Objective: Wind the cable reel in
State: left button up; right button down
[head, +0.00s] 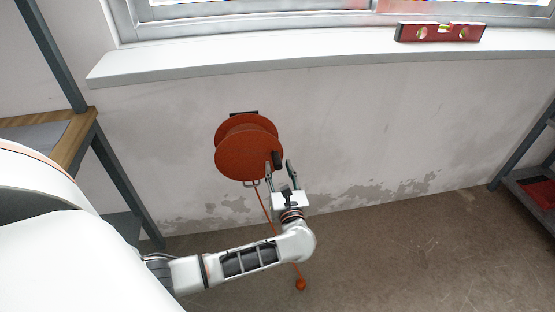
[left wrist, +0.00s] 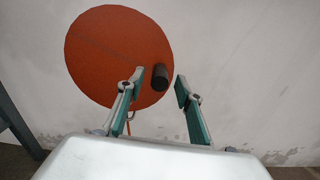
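The orange-red cable reel (head: 243,152) is mounted on the wall below the window sill. A dark crank handle (head: 277,159) sticks out near its right edge. An orange cable (head: 264,208) hangs from the reel to the floor and ends in an orange ball (head: 300,284). My left gripper (head: 279,168) is open just below the handle. Contact cannot be told. My right gripper is out of view.
A shelf with a wooden top (head: 82,140) stands at the left, and a metal rack (head: 525,175) at the right.

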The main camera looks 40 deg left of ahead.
aim_at(276, 161)
pick_arm(q)
jog(key=x, duration=0.3)
jog(key=shift+w+a+f, duration=0.1)
jog(key=shift+w+a, duration=0.1)
jog(key=shift+a, duration=0.05)
jog(key=shift+w+a, duration=0.25)
jog(key=shift+a, duration=0.05)
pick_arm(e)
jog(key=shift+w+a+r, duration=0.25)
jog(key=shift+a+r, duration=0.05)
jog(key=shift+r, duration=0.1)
pick_arm(q)
jog(key=shift+c, duration=0.2)
grip_shut()
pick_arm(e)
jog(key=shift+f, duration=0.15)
